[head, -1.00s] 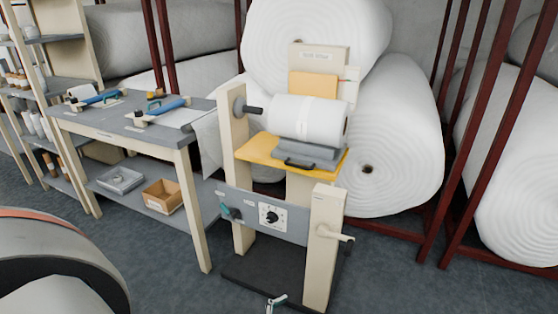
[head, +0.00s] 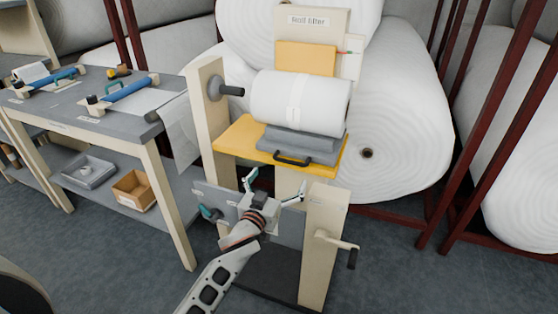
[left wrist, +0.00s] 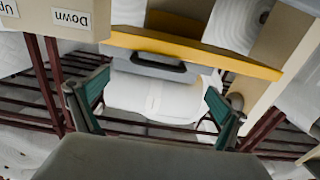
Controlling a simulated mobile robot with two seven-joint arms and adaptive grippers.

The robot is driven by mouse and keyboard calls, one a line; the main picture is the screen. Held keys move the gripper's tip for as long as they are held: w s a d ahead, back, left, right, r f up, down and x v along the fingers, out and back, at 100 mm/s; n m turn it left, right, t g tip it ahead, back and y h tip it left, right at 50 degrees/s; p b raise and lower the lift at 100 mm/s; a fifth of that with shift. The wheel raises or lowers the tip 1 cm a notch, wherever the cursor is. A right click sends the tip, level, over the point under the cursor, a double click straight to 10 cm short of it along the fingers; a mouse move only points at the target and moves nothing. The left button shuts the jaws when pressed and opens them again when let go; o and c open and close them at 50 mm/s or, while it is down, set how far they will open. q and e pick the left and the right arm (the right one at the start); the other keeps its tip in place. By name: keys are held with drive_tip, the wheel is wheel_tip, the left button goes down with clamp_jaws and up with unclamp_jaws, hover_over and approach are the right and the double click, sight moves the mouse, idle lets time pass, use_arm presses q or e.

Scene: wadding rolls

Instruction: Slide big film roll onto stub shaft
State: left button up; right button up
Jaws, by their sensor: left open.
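The big film roll (head: 300,103), white with a paler band, lies on its side on a grey cradle (head: 300,144) with a black handle. The dark stub shaft (head: 232,91) sticks out of the left post toward the roll's left end. A narrow gap shows between the shaft tip and the roll. My left gripper (head: 272,185) is open and empty, in front of and below the yellow table. In the left wrist view the open fingers (left wrist: 155,97) frame the roll, with the grey cradle (left wrist: 150,68) above it in the picture. My right gripper is not in view.
The cradle rests on the yellow table (head: 232,143) of a beige stand. A crank handle (head: 338,242) is on its right post. A workbench (head: 60,115) stands at left. Large white rolls (head: 405,130) and dark red racks stand behind. Floor at lower right is clear.

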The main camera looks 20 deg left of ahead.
sight(286, 162)
use_arm(q)
drive_tip(key=w, duration=0.4)
drive_tip(key=w+b, duration=0.1)
drive_tip(key=w, duration=0.2)
drive_tip(key=shift+d, duration=0.25)
drive_tip(key=c, duration=1.5)
drive_tip(key=shift+w+a+r, duration=0.1)
drive_tip(key=shift+a, duration=0.3)
drive_tip(key=a+p, duration=0.1)
drive_tip(key=a, duration=0.4)
drive_tip(key=a+p, duration=0.1)
drive_tip(key=a, duration=0.4)
drive_tip(key=a+p, duration=0.2)
drive_tip(key=a, duration=0.2)
drive_tip(key=shift+w+a, duration=0.25)
drive_tip(key=shift+a, duration=0.15)
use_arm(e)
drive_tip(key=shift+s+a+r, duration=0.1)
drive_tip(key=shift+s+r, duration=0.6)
use_arm(q)
drive_tip(key=shift+a, duration=0.1)
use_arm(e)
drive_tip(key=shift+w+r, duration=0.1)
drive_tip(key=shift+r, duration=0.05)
